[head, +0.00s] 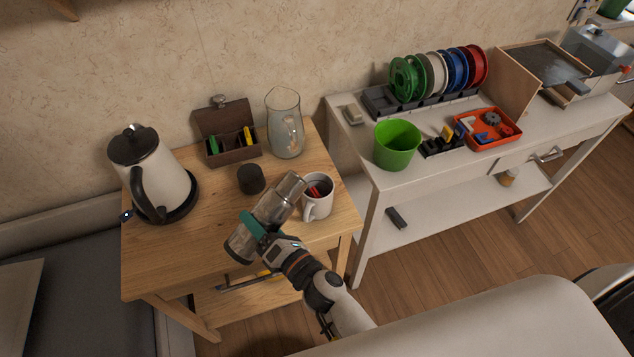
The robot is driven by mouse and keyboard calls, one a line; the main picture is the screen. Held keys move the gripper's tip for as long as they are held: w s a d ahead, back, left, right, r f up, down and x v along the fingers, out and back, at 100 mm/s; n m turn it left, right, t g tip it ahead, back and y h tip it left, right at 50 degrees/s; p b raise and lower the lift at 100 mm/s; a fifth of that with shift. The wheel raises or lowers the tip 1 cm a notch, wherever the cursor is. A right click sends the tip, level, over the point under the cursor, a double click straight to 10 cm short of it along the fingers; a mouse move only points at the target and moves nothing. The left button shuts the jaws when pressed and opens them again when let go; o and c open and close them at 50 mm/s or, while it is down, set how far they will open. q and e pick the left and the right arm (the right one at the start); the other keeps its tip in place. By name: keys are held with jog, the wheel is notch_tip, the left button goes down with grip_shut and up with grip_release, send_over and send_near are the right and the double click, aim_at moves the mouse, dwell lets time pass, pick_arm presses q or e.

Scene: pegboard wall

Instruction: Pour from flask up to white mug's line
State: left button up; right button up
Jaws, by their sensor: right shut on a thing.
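My right gripper (263,228) is shut on the flask around the teal band. The white mug (318,206) stands upright on the wooden table, just right of the flask's upper end. Something red shows inside the mug; its line and liquid level cannot be made out. No stream of liquid is visible. A dark round cap (251,179) sits on the table behind the flask. My left gripper is not in view.
A kettle (160,185) stands on its base at the table's left. A wooden box (228,135) with an open lid and a glass pitcher (285,128) stand at the back. A white bench (375,185) to the right holds a green bucket (397,146), spools and an orange tray (490,128).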

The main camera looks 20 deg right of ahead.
aim_at(255, 217)
jog(key=shift+a+r+m+p, duration=0.15)
jog(key=shift+r+m+p, duration=0.25)
jog(key=shift+r, duration=0.1)
jog(key=shift+a+r+m+p, duration=0.1)
jog(key=shift+r+m+p, duration=0.3)
jog(key=shift+r+p, duration=0.1)
jog(key=shift+s+r+m+p, duration=0.1)
jog(key=shift+r+m+p, duration=0.25)
jog(key=shift+p, duration=0.2)
jog(key=shift+a, duration=0.1)
jog(key=shift+r, duration=0.15)
jog(key=shift+p, duration=0.35)
